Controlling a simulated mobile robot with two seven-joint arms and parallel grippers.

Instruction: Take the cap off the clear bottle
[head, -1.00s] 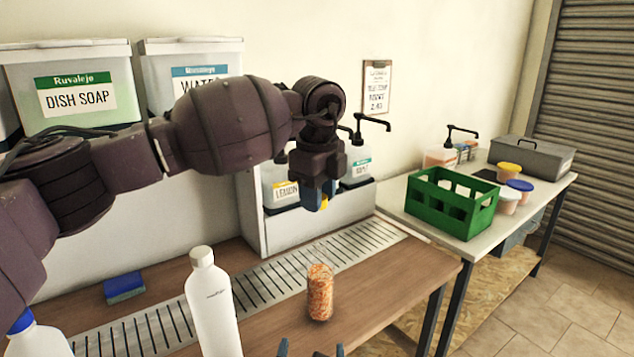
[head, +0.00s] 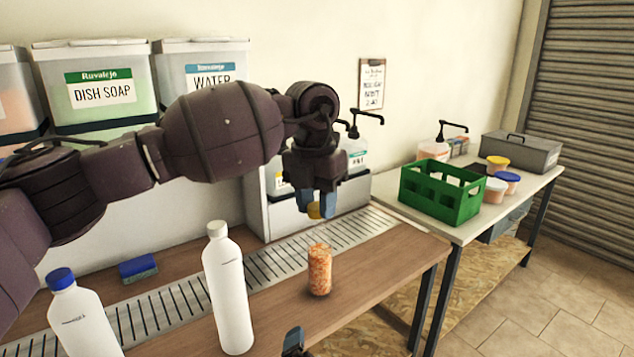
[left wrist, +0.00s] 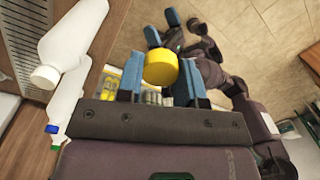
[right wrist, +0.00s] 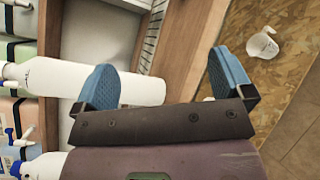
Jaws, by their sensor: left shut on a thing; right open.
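My left gripper (head: 320,206) points down above the back of the workbench. It is shut on a yellow cap (left wrist: 160,68), which also shows as a small yellow patch in the head view (head: 314,211). No bottle shows under the cap. A clear container with orange contents (head: 319,270) stands upright on the bench, below and apart from the left gripper, with no cap visible on it. My right gripper (right wrist: 167,80) is open and empty; in the head view only a blue fingertip (head: 293,341) shows at the bottom edge.
A white bottle (head: 228,290) stands left of the clear container, and a blue-capped white bottle (head: 85,322) further left. A blue sponge (head: 138,268) lies near the slotted drain strip (head: 178,300). A green crate (head: 441,192) stands on the right table. Bench around the clear container is free.

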